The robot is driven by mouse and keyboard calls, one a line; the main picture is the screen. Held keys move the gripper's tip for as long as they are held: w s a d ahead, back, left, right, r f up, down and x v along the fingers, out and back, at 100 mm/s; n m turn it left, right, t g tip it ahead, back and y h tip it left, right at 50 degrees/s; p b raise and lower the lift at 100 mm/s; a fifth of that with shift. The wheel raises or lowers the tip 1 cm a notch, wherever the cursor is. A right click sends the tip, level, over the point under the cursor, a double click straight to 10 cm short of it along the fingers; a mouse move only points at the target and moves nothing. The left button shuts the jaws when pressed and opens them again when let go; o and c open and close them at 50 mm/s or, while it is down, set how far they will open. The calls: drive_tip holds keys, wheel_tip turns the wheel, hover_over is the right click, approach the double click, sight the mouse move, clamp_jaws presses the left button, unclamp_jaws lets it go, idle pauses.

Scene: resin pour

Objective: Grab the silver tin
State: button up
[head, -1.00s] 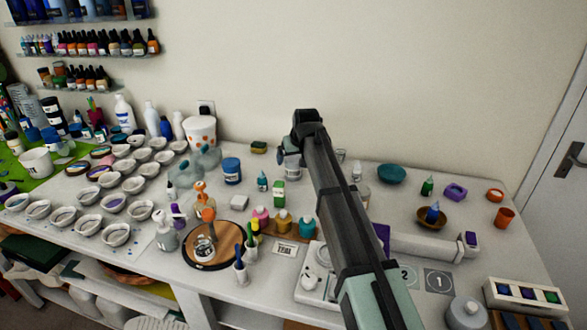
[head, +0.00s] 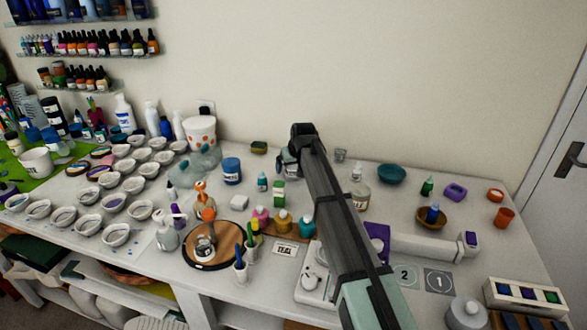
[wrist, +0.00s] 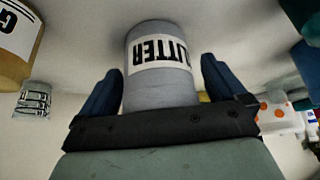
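In the head view my gripper (head: 289,160) is over the back middle of the table, and the arm and fingers hide most of the tin.
A blue-labelled jar (head: 231,171) and small bottles stand left of my gripper. A clear pump bottle (head: 357,190) and teal bowl (head: 391,174) stand to the right. A dotted white bucket (head: 200,132) is at the back left. The wall is close behind.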

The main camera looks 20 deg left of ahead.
drive_tip(key=c, duration=1.1)
drive_tip(key=shift+c, duration=0.2)
drive_tip(key=shift+r, duration=0.15)
